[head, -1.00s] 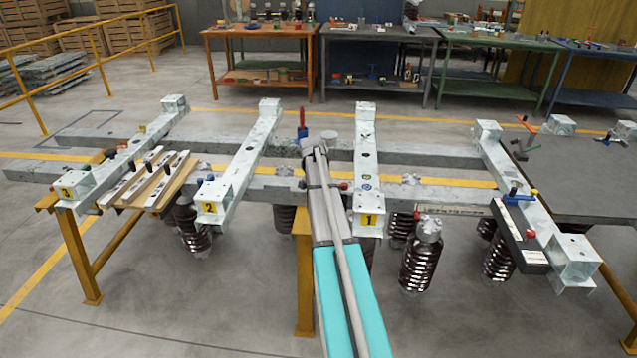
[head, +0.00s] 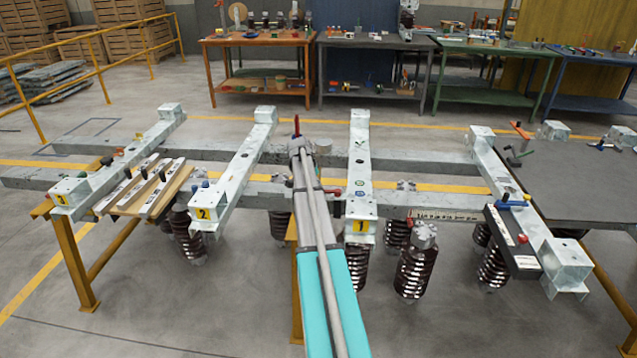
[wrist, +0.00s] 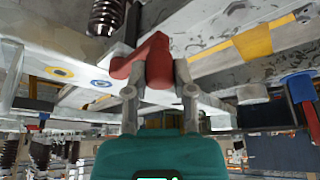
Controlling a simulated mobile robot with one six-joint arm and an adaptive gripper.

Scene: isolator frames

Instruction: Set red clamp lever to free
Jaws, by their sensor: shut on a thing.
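The red clamp lever (wrist: 150,62) is in the wrist view, between the two grey fingers of my gripper (wrist: 160,88). The fingers are shut on it, one on each side, and hide part of its lower end. It has a thick upright body and a short arm pointing left in that view. In the head view a thin red tip of the lever (head: 296,124) stands up beyond the end of my gripper (head: 300,147). My arm hides its base there, and I cannot read any free or locked mark.
Pale steel crossbeams marked 1 (head: 359,180), 2 and 3 lie over long rails, with brown ribbed insulators (head: 414,265) hanging below. A blue lever (wrist: 299,85) shows at the right of the wrist view. A dark table (head: 575,180) stands at right. Open floor lies in front.

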